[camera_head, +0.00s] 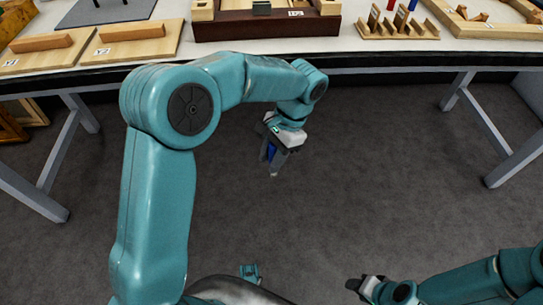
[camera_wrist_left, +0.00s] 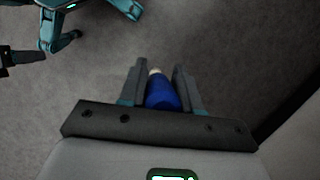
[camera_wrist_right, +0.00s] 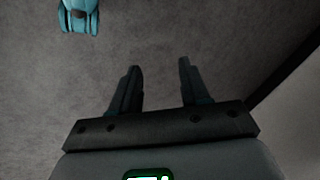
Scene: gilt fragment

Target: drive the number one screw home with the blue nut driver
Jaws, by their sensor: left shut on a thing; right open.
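My left gripper (camera_head: 273,158) hangs over the floor in front of the table in the head view. It is shut on the blue nut driver (camera_head: 270,152), which points down. In the left wrist view the driver's blue handle (camera_wrist_left: 162,95) sits between the two fingers, with a pale end beyond it. My right gripper (camera_head: 360,286) is low at the bottom of the head view. In the right wrist view its fingers (camera_wrist_right: 157,88) are apart with nothing between them. I cannot make out the number one screw in any view.
The table (camera_head: 330,48) runs across the back. It bears wooden blocks on boards (camera_head: 125,50) at left, a dark red-brown box (camera_head: 265,27) at centre, and a wooden rack (camera_head: 405,33) with red and blue tools. Grey floor lies open below; table legs (camera_head: 490,128) stand at the sides.

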